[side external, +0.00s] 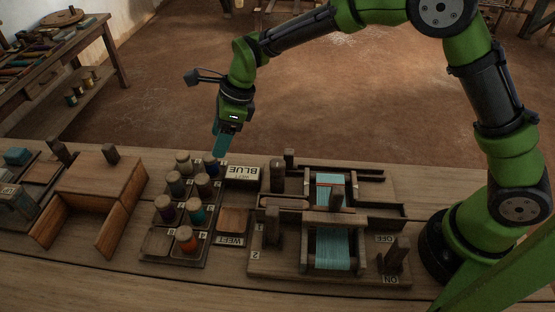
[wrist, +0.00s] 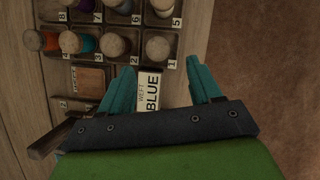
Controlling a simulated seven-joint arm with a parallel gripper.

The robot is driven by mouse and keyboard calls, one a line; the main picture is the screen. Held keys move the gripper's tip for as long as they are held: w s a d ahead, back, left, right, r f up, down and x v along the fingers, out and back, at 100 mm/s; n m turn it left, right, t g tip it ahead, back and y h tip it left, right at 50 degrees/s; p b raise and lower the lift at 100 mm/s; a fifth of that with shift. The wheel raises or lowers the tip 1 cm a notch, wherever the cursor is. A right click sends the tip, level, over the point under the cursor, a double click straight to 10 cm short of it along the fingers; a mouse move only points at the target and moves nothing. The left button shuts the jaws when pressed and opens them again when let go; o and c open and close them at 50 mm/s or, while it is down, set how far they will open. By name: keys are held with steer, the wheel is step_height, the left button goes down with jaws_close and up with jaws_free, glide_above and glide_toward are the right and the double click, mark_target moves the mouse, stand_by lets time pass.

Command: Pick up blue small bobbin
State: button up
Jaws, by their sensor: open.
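The blue small bobbin (side external: 211,168), dark blue with a pale wooden top, stands upright in the back right corner slot of the bobbin tray (side external: 147,256). In the wrist view, the bobbin top beyond my fingers, by the label 1, appears to be this bobbin (wrist: 158,48); its colour is mostly hidden there. My gripper (side external: 219,150) has teal fingers pointing down, above and close to this bobbin. In the wrist view my gripper (wrist: 160,67) has its two fingers wide apart, with nothing between them but a view of the card below.
Several other bobbins, including an orange one (side external: 187,240) and a teal one (side external: 197,212), stand close by in the tray. A BLUE card (side external: 243,173) lies right of it. The loom (side external: 335,220) stands further right, a wooden box (side external: 100,185) left.

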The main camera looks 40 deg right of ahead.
mark_target(211, 159)
steer(key=x, duration=0.7)
steer(key=shift+a+f, duration=0.1)
steer(key=shift+a, duration=0.05)
steer(key=shift+c, duration=0.3)
steer(key=c, duration=1)
